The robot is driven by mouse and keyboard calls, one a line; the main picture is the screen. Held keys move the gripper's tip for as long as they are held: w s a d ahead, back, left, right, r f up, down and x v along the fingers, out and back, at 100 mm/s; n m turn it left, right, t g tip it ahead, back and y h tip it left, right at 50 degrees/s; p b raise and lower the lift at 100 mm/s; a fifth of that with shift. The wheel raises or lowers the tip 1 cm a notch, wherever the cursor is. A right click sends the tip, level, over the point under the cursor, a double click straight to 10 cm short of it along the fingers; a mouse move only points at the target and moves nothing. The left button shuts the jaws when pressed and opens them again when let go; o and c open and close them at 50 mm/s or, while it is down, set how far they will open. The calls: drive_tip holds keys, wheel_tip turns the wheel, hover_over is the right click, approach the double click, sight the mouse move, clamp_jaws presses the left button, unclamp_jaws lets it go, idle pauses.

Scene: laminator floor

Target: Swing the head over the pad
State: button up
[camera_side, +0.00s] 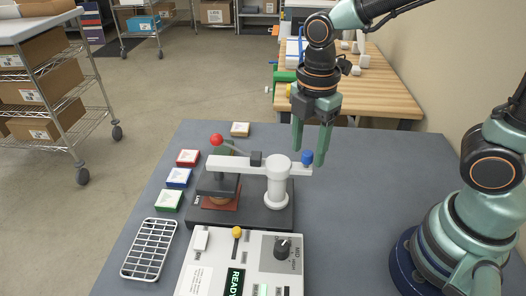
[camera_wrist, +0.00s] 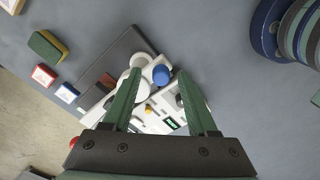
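A press with a white swing arm (camera_side: 240,166) on a white column (camera_side: 278,187) stands on a dark base (camera_side: 255,215). Its dark head (camera_side: 217,184) hangs under the arm's left end and appears over the reddish pad (camera_side: 207,203), which is partly hidden; I cannot tell whether they touch. A red ball handle (camera_side: 216,140) rises above the head. A blue knob (camera_side: 307,157) is at the arm's right end. It also shows in the wrist view (camera_wrist: 161,75), between my fingers. My gripper (camera_side: 310,150) is open, pointing down, fingers apart around or just above the knob.
A control box (camera_side: 245,262) with a dial and a READY display stands in front. Red (camera_side: 188,158), blue (camera_side: 178,177) and green (camera_side: 168,200) tiles and a wire rack (camera_side: 150,248) lie left. The grey table (camera_side: 385,170) is clear to the right.

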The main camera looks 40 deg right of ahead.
wheel_tip(320, 180, up, 12)
idle(0.6)
drive_tip(key=d+f+m+t, duration=0.2)
drive_tip(key=d+m, duration=0.2)
drive_tip(key=m, duration=0.5)
drive_tip(key=d+f+m+t, duration=0.1)
drive_tip(key=d+m+t, duration=0.2)
drive_tip(key=m, duration=0.6)
drive_tip(key=shift+s+d+f+t, duration=0.3)
drive_tip(key=shift+d+f, duration=0.05)
drive_tip(key=shift+d, duration=0.65)
